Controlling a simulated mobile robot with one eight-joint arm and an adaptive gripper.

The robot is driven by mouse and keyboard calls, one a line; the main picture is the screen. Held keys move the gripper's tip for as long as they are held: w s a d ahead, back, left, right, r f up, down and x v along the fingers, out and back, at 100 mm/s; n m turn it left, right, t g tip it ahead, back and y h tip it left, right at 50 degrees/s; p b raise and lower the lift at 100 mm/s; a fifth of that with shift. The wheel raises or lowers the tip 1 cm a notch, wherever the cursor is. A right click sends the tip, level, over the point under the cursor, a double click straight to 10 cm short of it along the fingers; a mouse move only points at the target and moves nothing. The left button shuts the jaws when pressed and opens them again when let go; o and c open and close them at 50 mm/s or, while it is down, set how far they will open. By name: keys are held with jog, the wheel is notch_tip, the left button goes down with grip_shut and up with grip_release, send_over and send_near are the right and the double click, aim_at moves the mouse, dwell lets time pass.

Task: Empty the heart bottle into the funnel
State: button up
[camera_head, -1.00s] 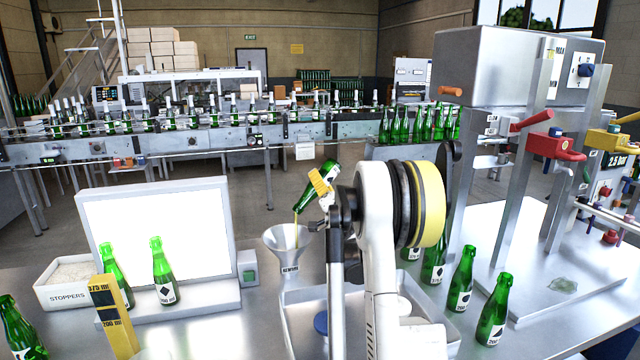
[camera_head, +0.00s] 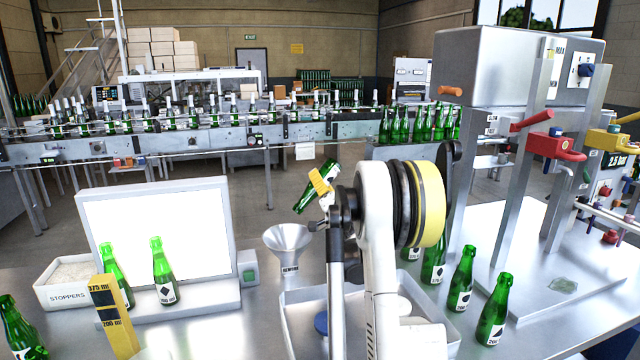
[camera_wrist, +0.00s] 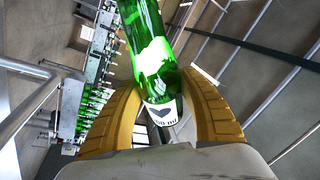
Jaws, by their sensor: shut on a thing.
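The green heart bottle (camera_head: 305,200) is tilted neck-down above the funnel. Its white label with a dark heart shows in the wrist view (camera_wrist: 162,116). My gripper (camera_head: 320,186) is shut on it, with yellow fingers on both sides of the bottle. The metal funnel (camera_head: 287,238) stands below and slightly left of the bottle mouth, apart from it, over a tray. No stream shows between mouth and funnel. The inside of the bottle is too small to judge.
Green bottles (camera_head: 462,278) stand to the right of my arm. A lit white panel (camera_head: 155,225) with two bottles stands at left, beside a stoppers box (camera_head: 68,296) and a yellow gauge block (camera_head: 118,318). A metal machine (camera_head: 520,75) stands at right.

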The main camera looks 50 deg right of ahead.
jog(key=shift+r, duration=0.1)
jog(key=shift+r+p, duration=2.5)
jog(key=shift+r, duration=1.5)
jog(key=shift+f, duration=0.1)
